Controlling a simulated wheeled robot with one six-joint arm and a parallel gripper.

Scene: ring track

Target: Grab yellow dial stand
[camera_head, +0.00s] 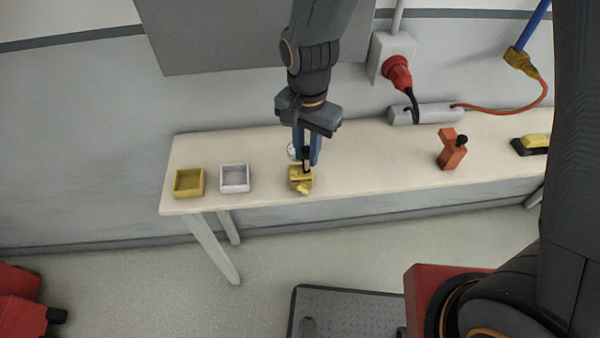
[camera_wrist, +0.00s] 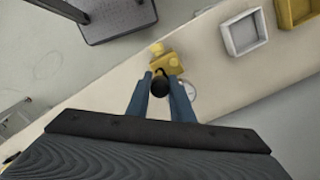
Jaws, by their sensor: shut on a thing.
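The yellow dial stand (camera_head: 301,181) is at the front part of the light bench, right of the white tray. A round white dial face (camera_head: 292,151) shows just behind it, partly hidden by my gripper. My gripper (camera_head: 306,160) points down over the stand and is shut on it. In the wrist view, the yellow body (camera_wrist: 166,62) lies just beyond the fingertips, with a round black part (camera_wrist: 160,87) between the blue fingers (camera_wrist: 160,92). I cannot tell whether the stand is off the bench top.
A yellow tray (camera_head: 176,188) and a white tray (camera_head: 222,187) stand left on the narrow bench (camera_head: 380,170). An orange piece with a black knob (camera_head: 452,150) and a yellow-black object (camera_head: 534,144) stand right.

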